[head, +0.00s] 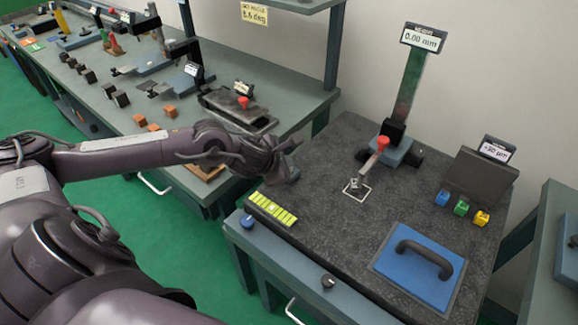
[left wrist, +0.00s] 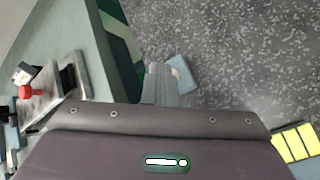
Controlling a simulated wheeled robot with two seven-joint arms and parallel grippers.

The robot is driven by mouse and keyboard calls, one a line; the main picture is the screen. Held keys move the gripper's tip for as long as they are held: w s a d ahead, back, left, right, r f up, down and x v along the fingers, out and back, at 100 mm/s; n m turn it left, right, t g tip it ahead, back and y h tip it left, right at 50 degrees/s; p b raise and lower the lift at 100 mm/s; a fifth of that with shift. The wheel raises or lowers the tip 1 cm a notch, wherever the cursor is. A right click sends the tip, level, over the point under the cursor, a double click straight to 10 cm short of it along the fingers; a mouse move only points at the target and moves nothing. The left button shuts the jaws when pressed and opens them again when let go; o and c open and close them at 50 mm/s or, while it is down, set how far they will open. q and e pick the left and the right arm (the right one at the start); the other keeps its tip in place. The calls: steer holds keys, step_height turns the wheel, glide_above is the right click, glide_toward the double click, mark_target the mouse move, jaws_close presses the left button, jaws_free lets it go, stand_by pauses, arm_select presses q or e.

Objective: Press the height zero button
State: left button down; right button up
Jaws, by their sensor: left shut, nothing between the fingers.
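The height gauge (head: 405,95) stands at the back of the dark granite plate, and its display (head: 422,38) reads 0.00 mm. A red knob (head: 383,142) sits on its arm, above a small metal part inside a white square outline. A blue round button (head: 248,221) is at the plate's front left edge. A dark round knob (head: 328,282) is on the front edge; I cannot read a label on either. My left gripper (head: 290,174) is shut and empty above the plate's left side; its fingers show in the left wrist view (left wrist: 172,82). My right gripper is out of view.
A yellow strip block (head: 272,208) lies on the plate below my left gripper. A blue pad with a black handle (head: 420,268) and small coloured cubes (head: 461,208) are at the right. A long bench (head: 130,118) with fixtures stands at the left.

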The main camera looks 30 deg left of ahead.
arm_select(q)
steer(key=shift+r+p, duration=0.5)
steer(key=shift+r, duration=0.45)
step_height(320, 180, up, 5)
steer(key=p, duration=0.3)
steer(key=shift+f, duration=0.1)
stand_by(0.8)
